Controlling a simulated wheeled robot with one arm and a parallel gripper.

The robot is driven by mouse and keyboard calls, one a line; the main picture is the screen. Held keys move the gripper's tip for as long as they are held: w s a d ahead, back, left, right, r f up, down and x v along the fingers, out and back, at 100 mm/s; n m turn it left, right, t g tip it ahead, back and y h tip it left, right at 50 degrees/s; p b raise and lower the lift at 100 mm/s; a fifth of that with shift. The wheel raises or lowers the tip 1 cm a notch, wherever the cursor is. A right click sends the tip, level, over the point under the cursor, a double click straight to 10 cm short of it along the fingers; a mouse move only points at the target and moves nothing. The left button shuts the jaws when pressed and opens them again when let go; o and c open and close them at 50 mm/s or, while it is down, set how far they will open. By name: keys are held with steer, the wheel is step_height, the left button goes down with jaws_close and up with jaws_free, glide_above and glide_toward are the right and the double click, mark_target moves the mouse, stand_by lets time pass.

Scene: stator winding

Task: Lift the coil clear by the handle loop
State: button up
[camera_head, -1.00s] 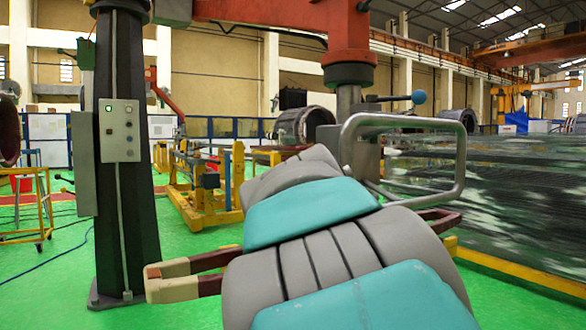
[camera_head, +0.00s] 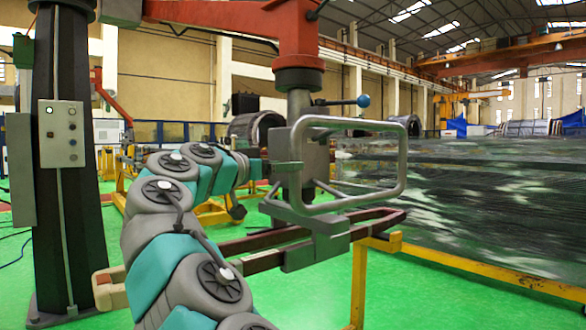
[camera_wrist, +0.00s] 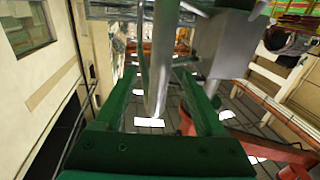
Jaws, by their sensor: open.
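The coil (camera_head: 370,222) is a long brown loop lying level in the head view. A grey clamp (camera_head: 318,250) hanging from the hoist holds it near its middle. The handle loop (camera_head: 396,165) is a silver tube frame on the near side of the hoist head. In the wrist view my green gripper (camera_wrist: 157,80) is open. A silver bar of the handle loop (camera_wrist: 160,60) shows between its fingers, with no visible contact.
A red hoist arm (camera_head: 240,20) and its dark column (camera_head: 65,160) stand at the left and above. A lever with a blue knob (camera_head: 363,101) sticks out above the handle loop. A yellow frame (camera_head: 480,268) runs at the right. Green floor lies below.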

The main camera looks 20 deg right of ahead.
steer(key=p+x, duration=0.1)
steer(key=x, duration=0.6)
steer(key=shift+w+d, duration=0.2)
steer(key=shift+d, duration=0.1)
jaws_close()
stand_by(0.4)
stand_by(0.8)
stand_by(0.5)
stand_by(1.5)
